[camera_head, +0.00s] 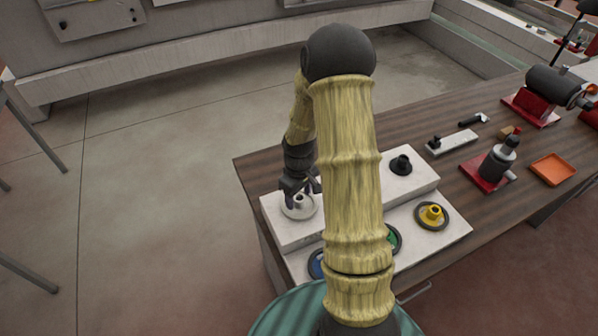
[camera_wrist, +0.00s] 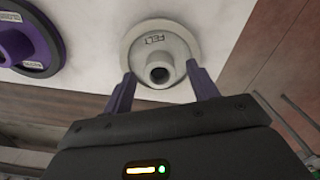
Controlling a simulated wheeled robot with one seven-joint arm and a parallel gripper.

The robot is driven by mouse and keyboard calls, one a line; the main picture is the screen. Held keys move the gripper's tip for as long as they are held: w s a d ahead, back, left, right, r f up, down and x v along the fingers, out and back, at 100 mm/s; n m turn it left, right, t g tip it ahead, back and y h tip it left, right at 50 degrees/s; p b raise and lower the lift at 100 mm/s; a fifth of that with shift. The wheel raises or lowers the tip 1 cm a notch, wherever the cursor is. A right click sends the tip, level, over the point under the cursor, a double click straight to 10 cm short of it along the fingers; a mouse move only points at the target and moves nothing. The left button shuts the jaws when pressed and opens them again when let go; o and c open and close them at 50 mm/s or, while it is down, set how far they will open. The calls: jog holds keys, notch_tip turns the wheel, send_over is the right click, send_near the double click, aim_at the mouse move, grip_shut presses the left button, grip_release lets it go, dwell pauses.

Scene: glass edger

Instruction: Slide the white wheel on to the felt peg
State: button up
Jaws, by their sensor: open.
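The white wheel (camera_head: 299,207) lies flat at the left end of the raised white step, under my gripper (camera_head: 300,190). In the wrist view the pale disc (camera_wrist: 179,42) bears the lettering FELT, and a round hub with a dark hole stands at its middle. My gripper (camera_wrist: 160,76) is open, with one purple finger on each side of the hub. I cannot tell whether the fingers touch it. A felt peg is not separately visible; I cannot tell whether it is inside the hub.
A purple and dark disc (camera_wrist: 28,42) is beside the white wheel. A black peg piece (camera_head: 401,164) stands farther right on the step. A yellow wheel (camera_head: 433,213), a green one (camera_head: 394,239) and a blue one (camera_head: 316,264) sit lower, partly behind my arm. Tools stand at the right.

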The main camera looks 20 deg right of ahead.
notch_tip(320, 180, up, 17)
jog(key=b, duration=0.2)
jog(key=shift+f+b, duration=0.15)
jog(key=shift+b, duration=0.2)
dwell(0.6)
jog(key=s+a+f+m+t, duration=0.2)
jog(key=s+a+f+m, duration=0.1)
jog(key=s+a, duration=0.6)
jog(key=s+m, duration=0.1)
jog(key=s, duration=0.2)
jog(key=shift+s+a+f+t, duration=0.15)
jog(key=shift+s+a+t, duration=0.1)
jog(key=shift+s+t, duration=0.05)
